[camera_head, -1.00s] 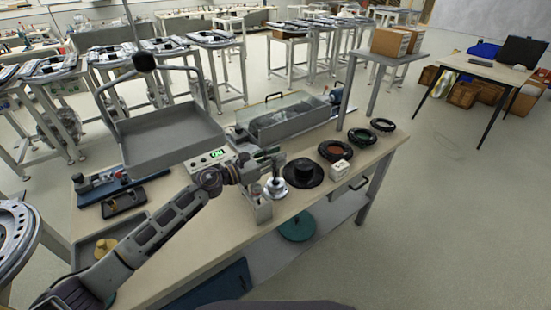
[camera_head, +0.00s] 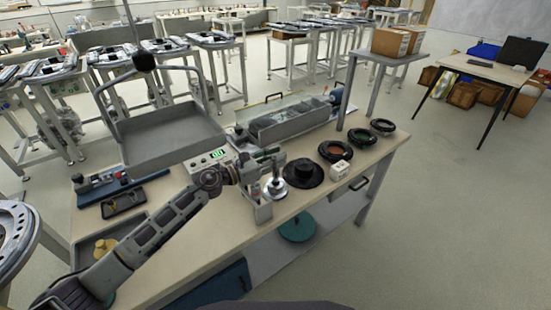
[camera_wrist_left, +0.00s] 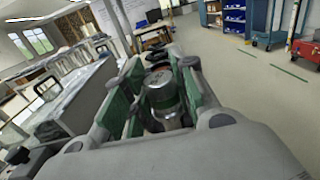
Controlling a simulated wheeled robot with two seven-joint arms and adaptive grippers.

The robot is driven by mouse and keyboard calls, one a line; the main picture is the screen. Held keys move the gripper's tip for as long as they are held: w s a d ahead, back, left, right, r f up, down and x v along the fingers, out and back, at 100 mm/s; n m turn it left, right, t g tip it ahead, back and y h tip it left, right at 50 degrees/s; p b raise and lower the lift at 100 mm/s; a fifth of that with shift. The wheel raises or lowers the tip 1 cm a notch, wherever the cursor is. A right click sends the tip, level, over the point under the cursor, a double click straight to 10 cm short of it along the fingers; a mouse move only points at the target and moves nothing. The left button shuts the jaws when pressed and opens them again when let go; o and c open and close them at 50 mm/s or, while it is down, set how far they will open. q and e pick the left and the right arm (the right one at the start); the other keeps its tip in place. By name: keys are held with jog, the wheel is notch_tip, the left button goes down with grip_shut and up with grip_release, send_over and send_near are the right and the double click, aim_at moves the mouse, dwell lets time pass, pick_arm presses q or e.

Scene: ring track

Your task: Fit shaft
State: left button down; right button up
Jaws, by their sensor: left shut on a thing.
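My left gripper (camera_head: 268,165) reaches in from the left over the workbench (camera_head: 215,240). In the left wrist view, its green-lined fingers (camera_wrist_left: 162,95) close around a silver metal cylinder (camera_wrist_left: 160,88), which I take for the shaft. In the head view a shiny silver part (camera_head: 276,185) shows just below the fingers, beside a grey upright block (camera_head: 261,208) near the bench's front edge. I cannot tell whether the part touches the block. The cylinder's lower end is hidden in the wrist view. My right gripper is not in view.
Right of the gripper are a black disc (camera_head: 304,173), black rings (camera_head: 335,151) and a white cube (camera_head: 339,170). Behind stand a grey bin (camera_head: 292,122), a large grey tray (camera_head: 168,140) and a box with a green display (camera_head: 216,154). A small tray (camera_head: 123,203) lies left.

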pick_arm(q)
jog(key=shift+f+b, duration=0.25)
jog(key=shift+b, duration=0.15)
dwell(0.7)
jog(key=shift+r, duration=0.35)
dwell(0.5)
jog(key=shift+s, duration=0.1)
dwell(1.9)
jog(key=shift+f+b, duration=0.3)
jog(key=shift+f, duration=0.05)
dwell(0.4)
jog(key=shift+r, duration=0.35)
dwell(0.4)
jog(key=c, duration=1.1)
grip_release()
jog(key=shift+f, duration=0.15)
jog(key=shift+s+a, duration=0.1)
